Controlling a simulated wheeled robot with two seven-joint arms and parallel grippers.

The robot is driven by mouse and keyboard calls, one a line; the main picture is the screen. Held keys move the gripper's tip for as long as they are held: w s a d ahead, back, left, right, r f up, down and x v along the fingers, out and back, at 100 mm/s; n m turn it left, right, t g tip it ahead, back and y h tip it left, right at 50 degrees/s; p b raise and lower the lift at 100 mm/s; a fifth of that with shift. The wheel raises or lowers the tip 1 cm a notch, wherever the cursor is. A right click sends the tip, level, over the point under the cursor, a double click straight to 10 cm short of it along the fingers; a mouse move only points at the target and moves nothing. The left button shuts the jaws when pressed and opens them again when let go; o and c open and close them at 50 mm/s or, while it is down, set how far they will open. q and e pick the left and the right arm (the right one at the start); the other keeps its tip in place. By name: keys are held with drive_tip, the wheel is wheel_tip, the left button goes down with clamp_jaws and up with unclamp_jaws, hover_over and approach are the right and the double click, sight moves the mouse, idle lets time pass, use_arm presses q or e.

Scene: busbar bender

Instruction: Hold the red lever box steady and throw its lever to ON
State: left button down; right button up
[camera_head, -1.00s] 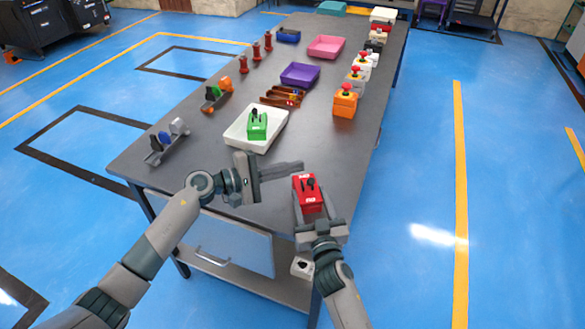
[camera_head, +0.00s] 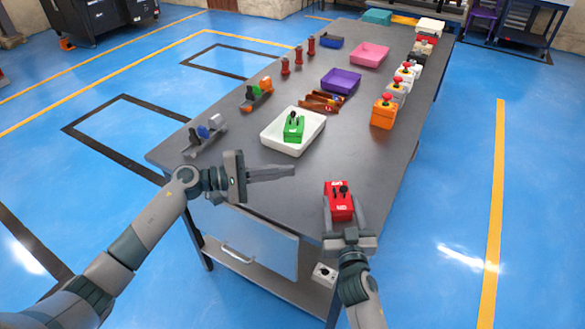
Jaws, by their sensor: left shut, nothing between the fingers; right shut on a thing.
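The red lever box (camera_head: 340,206) is at the near right part of the grey table, with a dark lever on top and small white labels. I cannot tell which way the lever is thrown. My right gripper (camera_head: 342,211) is shut on the box, one finger along each side, coming from the near edge. My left gripper (camera_head: 291,171) is shut and empty, its fingers pointing right above the table. Its tips are to the left of the red box and apart from it.
A white tray (camera_head: 267,141) with a green lever box (camera_head: 293,129) stands beyond my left gripper. Orange (camera_head: 383,113) and white boxes with red buttons line the right edge. Purple (camera_head: 341,80) and pink trays lie further back. The table around the red box is clear.

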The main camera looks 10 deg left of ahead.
idle(0.3)
drive_tip(key=o, duration=1.3)
drive_tip(key=shift+o, duration=0.2)
drive_tip(key=v, duration=1.2)
